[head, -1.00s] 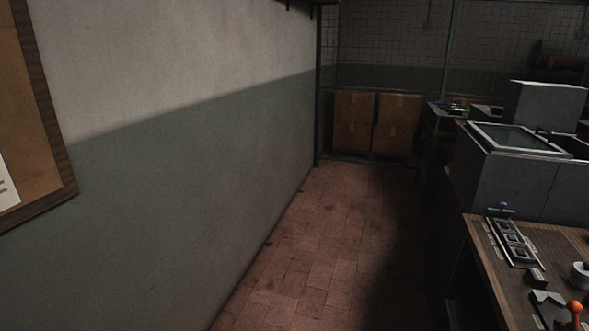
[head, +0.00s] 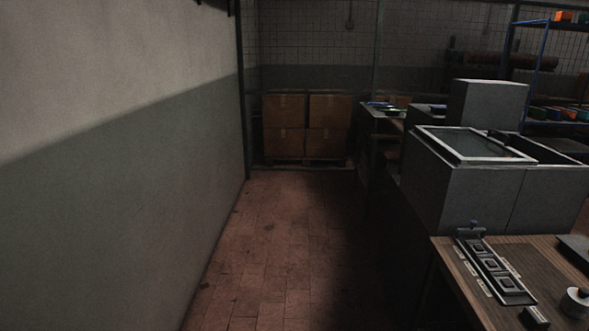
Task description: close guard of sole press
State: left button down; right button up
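A grey box-shaped machine (head: 455,190), which looks like the sole press, stands at the right of the head view. A framed glass panel (head: 470,144), perhaps its guard, lies nearly flat over the left part of the machine's top. A dark opening shows to the right of the panel. A taller grey block (head: 487,104) rises behind it. I cannot tell whether the guard is open or shut. Neither of my grippers is in view.
A wooden bench (head: 455,262) with a control panel (head: 490,268) stands at front right. Stacked cardboard boxes (head: 306,125) sit on a pallet at the back. A wall (head: 120,190) runs along the left. The tiled floor (head: 275,250) between is clear.

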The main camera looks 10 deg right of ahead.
aim_at(522, 160)
jog(key=i+j+z, duration=0.1)
jog(key=i+z, duration=0.3)
jog(key=i, duration=0.85)
jog(key=i+z, duration=0.3)
jog(key=i, duration=0.3)
jog(key=i+j+z, duration=0.25)
jog(key=i, duration=0.3)
